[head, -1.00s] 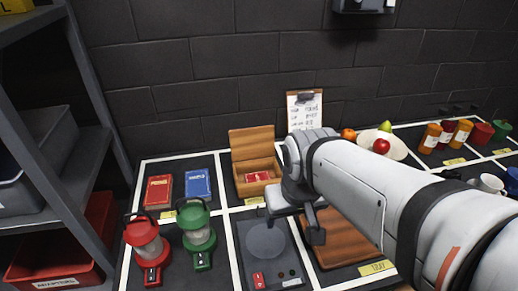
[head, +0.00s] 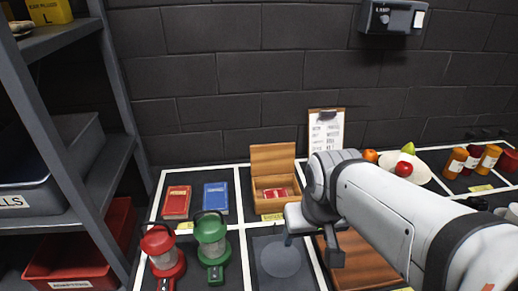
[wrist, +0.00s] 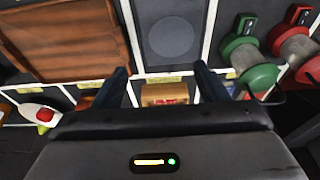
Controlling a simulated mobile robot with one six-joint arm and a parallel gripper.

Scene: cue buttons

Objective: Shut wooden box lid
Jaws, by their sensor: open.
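The wooden box (head: 284,204) stands near the back wall, with its lid (head: 273,158) raised upright at its rear. A red and white item (head: 275,193) lies inside the box. My gripper (head: 314,250) is open and empty, in front of the box and a little to its right, over the mats. In the wrist view, the two fingers (wrist: 160,72) are spread apart, and the box (wrist: 155,91) shows between and beyond them, partly hidden by the gripper body. The lid is not clear in the wrist view.
A red book (head: 176,202) and a blue book (head: 216,198) lie left of the box. Red (head: 163,250) and green (head: 211,237) lanterns stand in front of them. A clipboard (head: 326,128) leans on the wall, right of the box. A fruit plate (head: 425,172) and jars stand farther right.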

